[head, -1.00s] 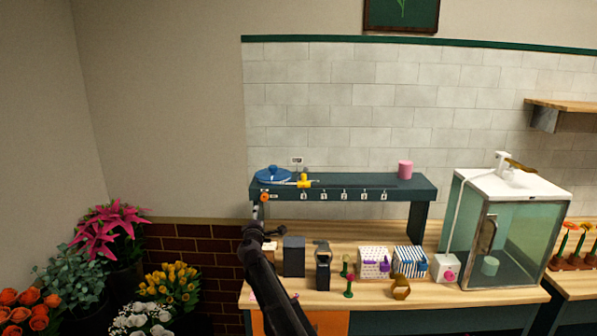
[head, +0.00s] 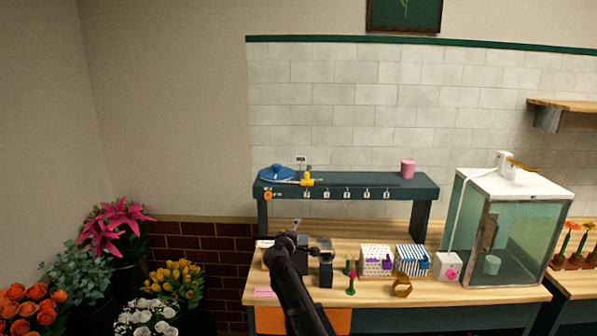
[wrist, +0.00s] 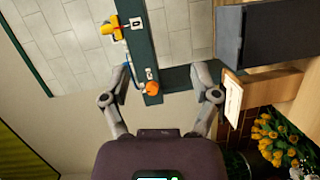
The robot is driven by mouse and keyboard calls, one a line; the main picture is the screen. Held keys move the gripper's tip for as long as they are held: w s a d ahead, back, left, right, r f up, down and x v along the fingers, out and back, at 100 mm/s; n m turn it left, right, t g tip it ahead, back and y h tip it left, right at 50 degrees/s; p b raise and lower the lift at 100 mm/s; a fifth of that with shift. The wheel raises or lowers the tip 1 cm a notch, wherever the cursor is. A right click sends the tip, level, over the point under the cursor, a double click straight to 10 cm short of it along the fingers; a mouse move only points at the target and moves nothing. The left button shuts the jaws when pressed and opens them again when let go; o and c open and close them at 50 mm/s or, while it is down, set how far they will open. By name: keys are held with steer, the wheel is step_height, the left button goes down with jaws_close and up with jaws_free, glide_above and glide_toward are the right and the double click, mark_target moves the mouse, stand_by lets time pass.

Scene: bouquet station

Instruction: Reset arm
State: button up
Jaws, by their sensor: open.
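My gripper (head: 297,224) is in front of the left part of the teal shelf (head: 410,187), above the workbench. In the wrist view my gripper (wrist: 163,72) is open, with its two fingers wide apart and nothing held between them. The orange round piece (wrist: 152,88) at the shelf's left end shows behind the gap between the fingers, apart from them. It also shows in the head view (head: 267,195). My arm hides part of the dark box on the bench.
A blue lidded piece (head: 277,174) and a yellow piece (head: 307,180) are on the shelf's left, a pink cup (head: 407,169) on its right. Patterned boxes (head: 376,260) and small items stand on the bench (head: 450,291). A glass cabinet (head: 515,230) stands right; flowers (head: 170,285) stand left.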

steer(key=s+d+f+m+g+h, duration=0.1)
steer(key=s+d+f+m+g, duration=0.35)
steer(key=s+d, duration=0.35)
steer(key=s+d+f+m+g+h, duration=0.1)
steer(key=s+d+f+m+g, duration=0.35)
steer(key=s+d, duration=0.3)
steer(key=s+d+f+m+g+y, duration=0.1)
steer(key=s+f+m+g+y, duration=0.1)
steer(key=s, duration=0.9)
steer(key=s+d+f+m+g+y, duration=0.1)
steer(key=s+f+g+y, duration=0.4)
steer(key=s, duration=0.5)
steer(key=shift+s+f+m, duration=0.3)
steer(key=shift+s+m, duration=0.1)
steer(key=shift+m, duration=0.2)
steer(key=c, duration=0.3)
